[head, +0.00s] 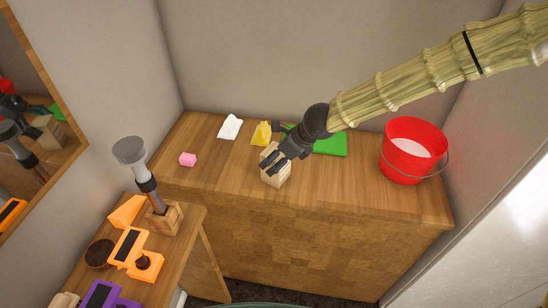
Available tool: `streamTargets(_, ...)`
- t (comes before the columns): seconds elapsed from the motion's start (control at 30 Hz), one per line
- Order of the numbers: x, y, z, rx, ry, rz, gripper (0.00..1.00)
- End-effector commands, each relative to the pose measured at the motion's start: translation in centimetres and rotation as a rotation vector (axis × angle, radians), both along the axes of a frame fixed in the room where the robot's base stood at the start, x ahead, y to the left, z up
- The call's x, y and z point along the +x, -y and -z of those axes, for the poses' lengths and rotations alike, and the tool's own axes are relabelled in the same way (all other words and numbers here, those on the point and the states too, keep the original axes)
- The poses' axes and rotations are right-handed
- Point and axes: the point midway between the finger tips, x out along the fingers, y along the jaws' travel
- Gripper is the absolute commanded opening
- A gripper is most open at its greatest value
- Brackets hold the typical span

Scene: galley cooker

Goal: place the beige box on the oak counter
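The beige box (277,178) is a small pale wooden block at the middle of the wooden counter (340,190) along the back wall. My gripper (272,162) is dark grey and reaches down from the upper right. Its fingers lie over the upper part of the box and hide some of it. I cannot tell whether the fingers are closed on the box, or whether the box's underside touches the counter.
A red bucket (402,168) stands at the counter's right. A lower table (190,243) holds orange items and a grey-topped tool.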

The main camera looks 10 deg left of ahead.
Motion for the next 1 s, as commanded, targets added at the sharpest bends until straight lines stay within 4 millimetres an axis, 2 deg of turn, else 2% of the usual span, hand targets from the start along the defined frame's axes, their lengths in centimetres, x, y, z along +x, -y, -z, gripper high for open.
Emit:
streamTargets(0.3,-1.0,2.5,-4.4,0.003,0.0,0.002,0.9)
streamTargets(0.6,-1.8,4.6,-7.8,0.002,0.001,0.002,0.9)
streamTargets(0.8,-2.2,5.3,-9.0,0.002,-0.001,0.001,0.9)
streamTargets(1.0,-2.3,5.5,-9.2,0.0,-0.001,-0.001,0.9)
